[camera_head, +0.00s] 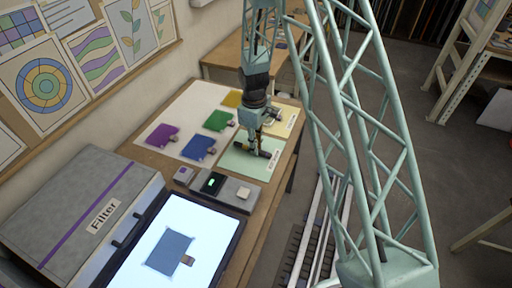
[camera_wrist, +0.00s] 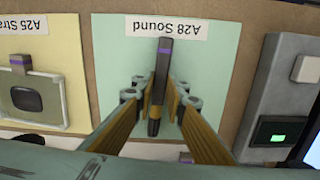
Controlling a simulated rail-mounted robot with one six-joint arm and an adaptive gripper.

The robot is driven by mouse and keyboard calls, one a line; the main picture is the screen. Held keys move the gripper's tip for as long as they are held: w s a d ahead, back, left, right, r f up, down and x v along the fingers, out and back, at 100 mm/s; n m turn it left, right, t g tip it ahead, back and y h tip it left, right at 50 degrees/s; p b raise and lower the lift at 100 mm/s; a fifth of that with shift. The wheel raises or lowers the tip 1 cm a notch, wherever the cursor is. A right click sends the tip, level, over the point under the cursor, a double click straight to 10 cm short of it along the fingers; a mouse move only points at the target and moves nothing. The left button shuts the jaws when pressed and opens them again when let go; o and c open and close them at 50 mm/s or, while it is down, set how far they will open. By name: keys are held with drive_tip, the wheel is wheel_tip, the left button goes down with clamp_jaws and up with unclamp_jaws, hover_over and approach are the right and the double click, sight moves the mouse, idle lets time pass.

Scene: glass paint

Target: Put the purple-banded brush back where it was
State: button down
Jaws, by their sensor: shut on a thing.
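The purple-banded brush (camera_wrist: 163,65) is a dark stick with a purple band near its upper end in the wrist view. My gripper (camera_wrist: 160,100) is shut on it, with one finger on each side of its lower half. The brush lies over a pale green card (camera_wrist: 215,60) labelled "A28 Sound", its upper end just below the label. I cannot tell whether it touches the card. In the head view my gripper (camera_head: 257,150) is low over the green card (camera_head: 238,165), and the brush shows only as a dark shape by the fingers.
A yellow card (camera_wrist: 70,45) with a framed dark piece is beside the green card. A grey device (camera_wrist: 290,90) with a green display stands on the other side. Coloured glass sheets (camera_head: 162,135) lie behind, and a lit panel (camera_head: 205,225) and a Filter box (camera_head: 85,215) are nearer.

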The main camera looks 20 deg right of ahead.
drive_tip(key=shift+f, duration=0.1)
drive_tip(key=c, duration=2.5)
unclamp_jaws()
drive_tip(key=shift+c, duration=0.2)
wheel_tip(320, 180, up, 12)
drive_tip(key=shift+a, duration=0.15)
